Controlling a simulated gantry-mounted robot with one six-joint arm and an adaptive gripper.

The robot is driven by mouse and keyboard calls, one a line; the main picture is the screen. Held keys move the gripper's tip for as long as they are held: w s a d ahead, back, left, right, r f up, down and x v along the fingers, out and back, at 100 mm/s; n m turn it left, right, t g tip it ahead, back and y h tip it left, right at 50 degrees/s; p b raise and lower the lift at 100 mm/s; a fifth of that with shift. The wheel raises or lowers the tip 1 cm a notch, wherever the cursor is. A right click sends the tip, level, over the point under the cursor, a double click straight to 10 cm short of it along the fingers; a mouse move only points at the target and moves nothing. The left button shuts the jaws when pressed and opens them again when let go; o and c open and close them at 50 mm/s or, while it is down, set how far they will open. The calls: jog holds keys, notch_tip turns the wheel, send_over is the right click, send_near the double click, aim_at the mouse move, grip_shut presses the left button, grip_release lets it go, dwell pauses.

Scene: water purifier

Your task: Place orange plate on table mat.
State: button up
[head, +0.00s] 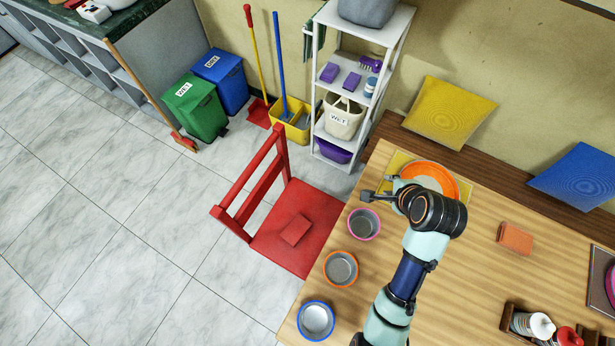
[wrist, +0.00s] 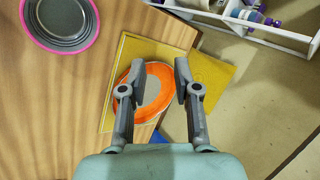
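The orange plate (head: 446,176), with a pale centre, lies over the yellow table mat (head: 398,160) at the table's far left corner. My arm hides its near part in the head view. In the wrist view the plate (wrist: 161,72) shows beyond and between my fingers, with the mat (wrist: 133,47) around it. My gripper (wrist: 156,78) is open, its two fingers apart with nothing clamped between them. In the head view my gripper (head: 376,196) is beside the plate's left side. I cannot tell whether a finger touches the plate.
A pink-rimmed bowl (head: 364,224), an orange-rimmed bowl (head: 341,268) and a blue-rimmed bowl (head: 316,320) line the table's left edge. An orange block (head: 515,238) lies to the right. A yellow cushion (head: 449,112) is behind the table. The white shelf (head: 403,30) stands beyond the corner.

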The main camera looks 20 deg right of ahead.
jog(key=w+a+r+n+t, duration=0.1)
jog(key=w+a+r+n, duration=0.1)
jog(key=a+r+n, duration=0.3)
jog(key=w+a+r+n+t, duration=0.1)
jog(key=w+a+n, duration=0.2)
jog(key=a, duration=0.4)
jog(key=w+a+r+n+t, duration=0.1)
jog(key=w+a+r+n, duration=0.1)
jog(key=a+r+n, duration=0.3)
jog(key=s+a+r+n+t+y, duration=0.1)
jog(key=a+r+n, duration=0.2)
jog(key=a+n, duration=0.2)
jog(key=s+a+r+n+t+y, duration=0.1)
jog(key=a+n, duration=0.3)
jog(key=a, duration=0.5)
jog(key=shift+a+r+n+t+y, duration=0.35)
jog(key=shift+r+t, duration=0.25)
jog(key=shift+r, duration=0.3)
